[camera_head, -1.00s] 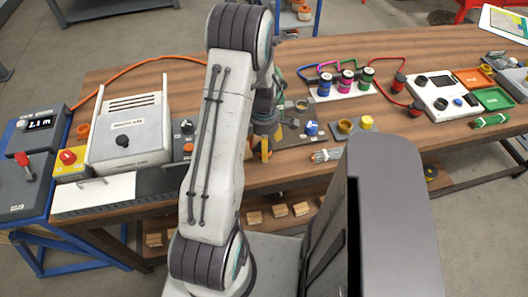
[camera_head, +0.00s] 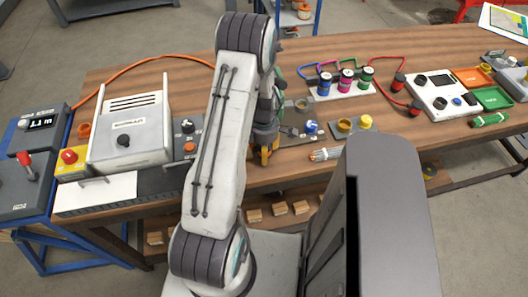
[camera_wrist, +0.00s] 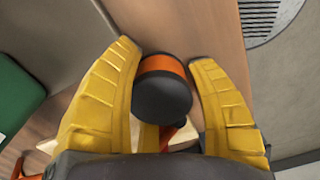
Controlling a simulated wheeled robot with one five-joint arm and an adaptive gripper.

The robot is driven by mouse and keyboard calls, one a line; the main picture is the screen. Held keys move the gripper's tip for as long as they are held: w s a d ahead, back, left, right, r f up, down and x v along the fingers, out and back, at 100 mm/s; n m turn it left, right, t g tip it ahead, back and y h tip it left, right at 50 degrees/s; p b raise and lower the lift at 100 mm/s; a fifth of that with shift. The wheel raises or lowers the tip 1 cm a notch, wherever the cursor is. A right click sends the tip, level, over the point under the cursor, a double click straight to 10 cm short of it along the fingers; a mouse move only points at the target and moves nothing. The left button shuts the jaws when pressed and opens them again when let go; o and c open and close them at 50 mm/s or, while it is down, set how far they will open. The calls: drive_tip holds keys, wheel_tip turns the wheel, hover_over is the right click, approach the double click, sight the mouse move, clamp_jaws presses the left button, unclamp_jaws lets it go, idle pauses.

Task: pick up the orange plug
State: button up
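In the wrist view, an orange and black plug (camera_wrist: 161,88) sits between the yellow fingers of my gripper (camera_wrist: 165,60). Its black rounded end faces the camera, and an orange band shows beyond it. The left finger lies close along the plug, and a thin gap seems to show on the right, so I see no clear grip. Contact is hard to judge. In the head view, my gripper (camera_head: 263,155) is low over the bench near its front edge, partly behind my arm. The plug cannot be made out there.
The wooden bench (camera_head: 300,170) holds a white-topped unit (camera_head: 125,130) to the left. An orange cable (camera_head: 150,62) runs along the back left.

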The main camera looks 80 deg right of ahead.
drive_tip(key=c, duration=0.8)
drive_tip(key=shift+r, duration=0.15)
drive_tip(key=shift+r, duration=0.6)
wheel_tip(320, 180, up, 2)
drive_tip(key=shift+d+r+b, duration=0.1)
drive_tip(key=shift+b, duration=0.4)
drive_tip(key=shift+s+a+r+b, duration=0.35)
drive_tip(key=shift+s+a+r, duration=0.8)
drive_tip(key=shift+s, duration=0.55)
drive_tip(key=shift+s+a+r+b, duration=0.35)
drive_tip(key=shift+s+a+r, duration=0.5)
drive_tip(key=shift+s+r, duration=0.65)
drive_tip(key=shift+s+a+r+b, duration=0.35)
drive_tip(key=shift+s+a+r, duration=0.7)
drive_tip(key=shift+s, duration=0.85)
